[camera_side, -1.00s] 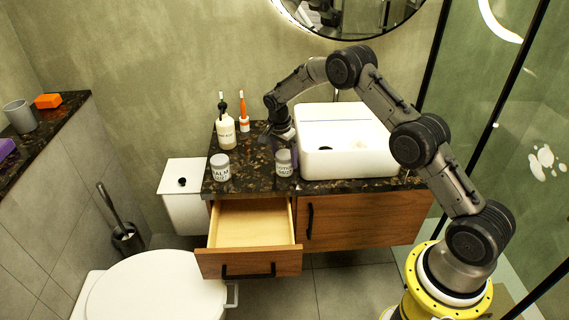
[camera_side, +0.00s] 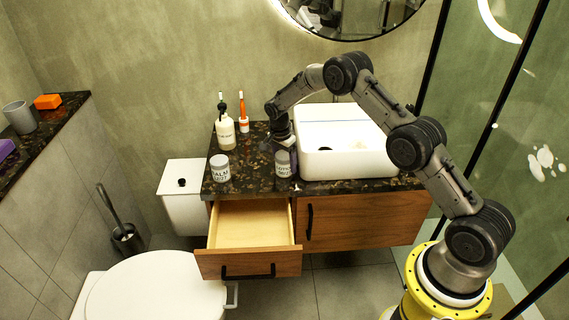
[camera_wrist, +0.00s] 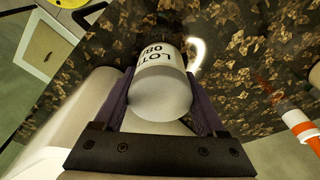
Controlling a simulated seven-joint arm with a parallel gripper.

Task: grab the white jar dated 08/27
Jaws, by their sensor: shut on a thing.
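A white jar (camera_side: 283,168) stands on the dark counter in the side view, just left of the sink. In the wrist view the same jar (camera_wrist: 163,78) sits between my fingers, with the printed letters "LOT" and part of a date starting "08". The rest of its label is turned away or hidden. My gripper (camera_side: 285,146) reaches it from behind in the side view. In the wrist view my gripper (camera_wrist: 160,92) is shut on the jar, a dark finger at each side. A second jar (camera_side: 219,170) stands apart to the left; its small print is unclear.
A white sink (camera_side: 350,165) stands close on the right. The open, empty drawer (camera_side: 250,228) juts out below the counter (camera_side: 250,182).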

